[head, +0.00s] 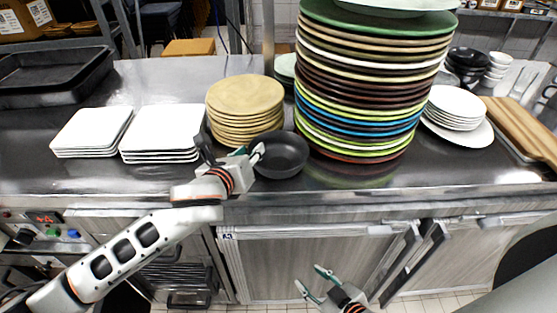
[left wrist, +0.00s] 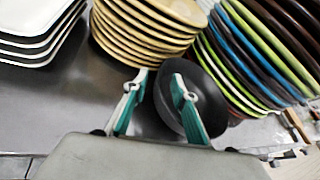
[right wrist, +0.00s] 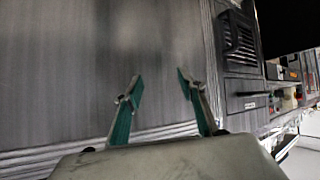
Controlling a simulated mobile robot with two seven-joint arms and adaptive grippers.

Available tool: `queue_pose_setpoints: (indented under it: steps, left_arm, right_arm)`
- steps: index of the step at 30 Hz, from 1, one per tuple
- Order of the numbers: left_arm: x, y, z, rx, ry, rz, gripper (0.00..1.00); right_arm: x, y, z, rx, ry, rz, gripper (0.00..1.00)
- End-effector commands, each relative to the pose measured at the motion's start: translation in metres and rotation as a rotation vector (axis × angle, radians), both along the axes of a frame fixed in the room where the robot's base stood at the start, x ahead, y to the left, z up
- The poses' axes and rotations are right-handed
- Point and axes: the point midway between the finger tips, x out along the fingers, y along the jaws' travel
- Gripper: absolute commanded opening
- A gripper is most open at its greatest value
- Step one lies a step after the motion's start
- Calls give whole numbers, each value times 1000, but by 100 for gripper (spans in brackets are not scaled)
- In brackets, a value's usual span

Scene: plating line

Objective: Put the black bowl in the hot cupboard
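The black bowl (head: 283,155) stands upright on the steel counter, between the stack of tan plates and the tall stack of coloured plates. My left gripper (head: 250,154) is at the bowl's left side. In the left wrist view the bowl (left wrist: 172,112) has its rim between the two spread fingers (left wrist: 159,90), one outside and one over its inside; I see no clear contact. The hot cupboard (head: 310,262) is under the counter, its grey front panels appearing closed. My right gripper (head: 311,279) is open and empty in front of it; the right wrist view shows a grey panel (right wrist: 90,60) beyond the fingers.
Tan plates (head: 245,97) stand just behind the left gripper. The tall coloured plate stack (head: 360,90) is close to the bowl's right. White square plates (head: 165,130) are at left, small white plates (head: 455,105) and a wooden board (head: 520,125) at right.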

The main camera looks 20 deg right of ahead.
Motion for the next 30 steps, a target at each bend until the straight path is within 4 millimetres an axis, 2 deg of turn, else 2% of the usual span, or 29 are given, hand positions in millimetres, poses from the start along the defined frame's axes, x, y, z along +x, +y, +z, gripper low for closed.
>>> queue_pose_setpoints:
  steps: [5,13,16,30]
  left_arm:
    - [15,-10,-7,1,-3,0,27]
    - [16,-11,-7,0,-3,-1,27]
    - [16,-11,-7,1,-2,-1,1]
    - [16,-11,-3,-3,-3,-2,0]
  right_arm:
    - [0,0,-3,0,0,0,40]
    - [2,0,1,2,-7,0,40]
    - [2,0,1,2,-7,0,40]
    - [0,0,-2,0,-1,0,40]
